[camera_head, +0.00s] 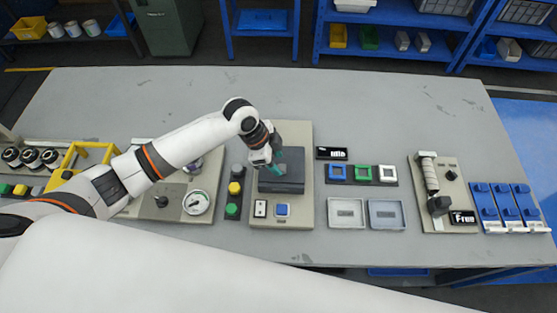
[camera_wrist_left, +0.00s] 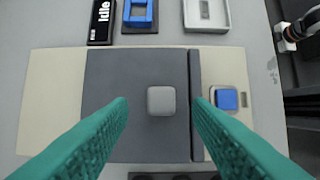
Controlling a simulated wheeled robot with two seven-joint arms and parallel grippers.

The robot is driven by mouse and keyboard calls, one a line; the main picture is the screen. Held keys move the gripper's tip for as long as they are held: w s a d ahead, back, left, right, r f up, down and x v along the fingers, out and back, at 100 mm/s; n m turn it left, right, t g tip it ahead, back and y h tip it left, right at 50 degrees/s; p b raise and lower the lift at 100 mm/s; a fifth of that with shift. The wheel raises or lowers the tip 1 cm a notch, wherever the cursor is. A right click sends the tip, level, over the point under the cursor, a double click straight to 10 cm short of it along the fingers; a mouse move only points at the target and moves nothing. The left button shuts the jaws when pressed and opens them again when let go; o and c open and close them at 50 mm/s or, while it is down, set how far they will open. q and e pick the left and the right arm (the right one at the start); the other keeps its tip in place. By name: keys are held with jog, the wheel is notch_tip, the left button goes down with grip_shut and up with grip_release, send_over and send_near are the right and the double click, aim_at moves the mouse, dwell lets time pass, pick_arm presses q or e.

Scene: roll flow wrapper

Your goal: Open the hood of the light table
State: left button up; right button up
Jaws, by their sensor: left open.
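The light table's dark grey hood (camera_head: 284,185) lies down flat on a beige base plate (camera_head: 300,135) in the middle of the bench. In the left wrist view the hood (camera_wrist_left: 110,85) fills the centre, with a rounded light grey knob (camera_wrist_left: 161,101) on it. My left gripper (camera_head: 278,163) is over the hood in the head view. In the left wrist view its teal fingers (camera_wrist_left: 160,125) are apart, with the knob between and beyond their tips. I see no contact with the knob.
A blue button (camera_head: 282,210) and a white switch (camera_head: 260,208) sit in front of the hood. A gauge panel (camera_head: 197,202) is left, under my left arm.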

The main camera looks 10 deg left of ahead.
pick_arm(q)
jog(key=shift+d+f, duration=0.25)
jog(key=shift+f, duration=0.2)
jog(key=shift+d+f, duration=0.15)
jog(key=shift+f, duration=0.3)
pick_arm(e)
jog(key=shift+w+r, duration=0.2)
jog(key=shift+w, duration=0.2)
jog(key=shift+s, duration=0.1)
